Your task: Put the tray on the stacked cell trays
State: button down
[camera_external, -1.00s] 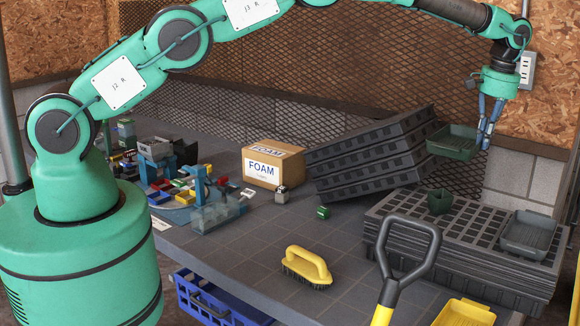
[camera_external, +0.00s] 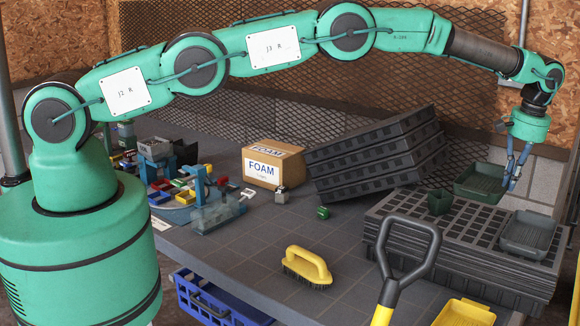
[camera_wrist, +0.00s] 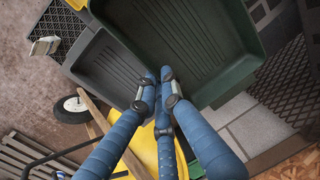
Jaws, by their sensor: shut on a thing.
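My gripper (camera_external: 513,183) is shut on the right-hand rim of a dark green tray (camera_external: 480,186). The green tray hangs roughly level over the back of the stacked cell trays (camera_external: 465,235); whether it touches them cannot be told. In the wrist view my gripper (camera_wrist: 160,88) grips the edge of the green tray (camera_wrist: 188,42). A grey tray (camera_external: 527,235) rests at the right end of the stack and shows below the held one in the wrist view (camera_wrist: 103,68). A small dark green pot (camera_external: 440,202) stands on the stack, left of the held tray.
Tilted black trays (camera_external: 375,150) lean beside the stack at the left. A shovel handle (camera_external: 408,250) stands in front of it. A yellow brush (camera_external: 306,266) and a foam box (camera_external: 272,165) are on the table (camera_external: 240,255). A mesh wall (camera_external: 420,65) stands behind.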

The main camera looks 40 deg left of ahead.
jog(key=shift+f, duration=0.25)
jog(key=shift+f, duration=0.1)
send_over(499, 229)
jog(key=shift+w+d+f, duration=0.1)
jog(key=shift+d+f, duration=0.05)
jog(key=shift+f, duration=1.35)
jog(key=shift+d+f, duration=0.1)
jog(key=shift+f, duration=1.4)
jog(key=shift+f, duration=0.1)
jog(key=shift+f+p, duration=0.3)
jog(key=shift+f, duration=1.5)
jog(key=shift+f, duration=0.15)
jog(key=c, duration=2.3)
grip_release()
jog(key=shift+o, duration=0.5)
